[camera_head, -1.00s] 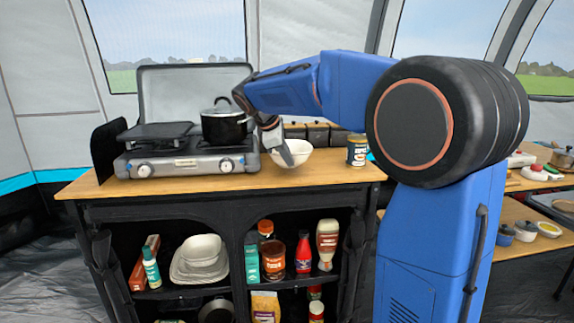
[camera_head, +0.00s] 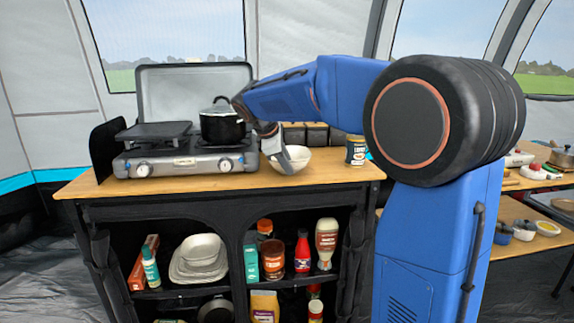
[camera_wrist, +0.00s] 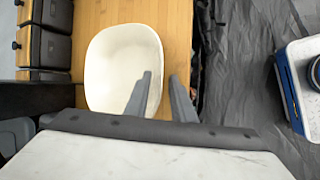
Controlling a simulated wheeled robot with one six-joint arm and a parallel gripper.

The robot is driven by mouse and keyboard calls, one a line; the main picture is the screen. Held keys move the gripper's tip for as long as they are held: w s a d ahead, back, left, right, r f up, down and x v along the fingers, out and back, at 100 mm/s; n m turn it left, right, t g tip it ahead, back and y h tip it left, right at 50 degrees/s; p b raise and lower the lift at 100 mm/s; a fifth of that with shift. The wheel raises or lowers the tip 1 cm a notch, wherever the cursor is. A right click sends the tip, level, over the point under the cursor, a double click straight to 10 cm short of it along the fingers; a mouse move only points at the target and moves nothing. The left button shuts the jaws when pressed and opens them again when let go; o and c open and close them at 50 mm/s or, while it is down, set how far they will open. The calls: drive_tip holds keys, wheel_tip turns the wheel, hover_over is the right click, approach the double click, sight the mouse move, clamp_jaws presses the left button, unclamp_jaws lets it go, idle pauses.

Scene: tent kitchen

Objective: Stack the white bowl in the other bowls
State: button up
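The white bowl (camera_head: 297,160) sits on the wooden counter to the right of the stove. My gripper (camera_head: 282,163) reaches down at its near left side in the head view. In the wrist view my gripper (camera_wrist: 162,98) has its two fingers apart. One finger is over the inside of the bowl (camera_wrist: 118,60), the other outside it above the counter, with the rim between them. I cannot tell whether a finger touches the bowl. The other bowls (camera_head: 203,246) are pale and stacked on plates on the left shelf under the counter.
The camp stove (camera_head: 185,158) with a black pot (camera_head: 222,123) stands left of the bowl. A can (camera_head: 355,151) stands to the right. Bottles and jars fill the right shelf. A bottle (camera_head: 150,267) and a box stand left of the stacked bowls.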

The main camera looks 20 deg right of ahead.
drive_tip(key=v, duration=1.2)
